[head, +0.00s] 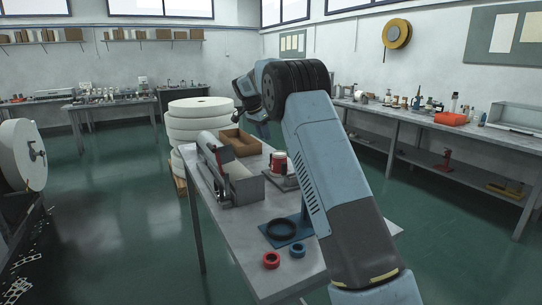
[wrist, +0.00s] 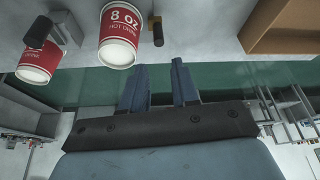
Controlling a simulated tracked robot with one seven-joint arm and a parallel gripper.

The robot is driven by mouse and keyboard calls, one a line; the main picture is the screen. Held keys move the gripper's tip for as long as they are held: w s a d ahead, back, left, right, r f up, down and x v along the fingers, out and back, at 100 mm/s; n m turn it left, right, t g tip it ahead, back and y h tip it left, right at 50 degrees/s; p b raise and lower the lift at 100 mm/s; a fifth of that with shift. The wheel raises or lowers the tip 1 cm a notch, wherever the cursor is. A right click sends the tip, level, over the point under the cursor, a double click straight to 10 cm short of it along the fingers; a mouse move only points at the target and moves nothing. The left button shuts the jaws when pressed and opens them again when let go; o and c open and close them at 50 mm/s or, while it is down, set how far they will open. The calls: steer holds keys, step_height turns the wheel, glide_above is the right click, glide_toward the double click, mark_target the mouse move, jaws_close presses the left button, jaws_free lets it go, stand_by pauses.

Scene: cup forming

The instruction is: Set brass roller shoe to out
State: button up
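In the wrist view, a small brass-coloured piece with a dark stem (wrist: 158,30) stands just right of a red and white paper cup (wrist: 118,38); it looks like the roller shoe, but its setting cannot be told. My gripper (wrist: 160,84) is open and empty, its two blue fingers apart, pointing toward the brass piece without touching it. A second red cup (wrist: 38,62) and a dark-gripped lever (wrist: 42,30) are at the left. In the head view, a red cup (head: 278,161) stands on the workbench; my arm hides the brass piece and the fingertips are not clear.
The workbench (head: 240,237) carries a grey machine (head: 241,187), a brown open box (head: 240,142), a black ring (head: 281,228) on a blue plate, and red (head: 271,259) and blue (head: 297,250) rings. White paper rolls (head: 199,125) are stacked behind.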

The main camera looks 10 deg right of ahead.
steer(key=x, duration=1.1)
steer(key=shift+f, duration=0.25)
steer(key=shift+c, duration=0.3)
jaws_close()
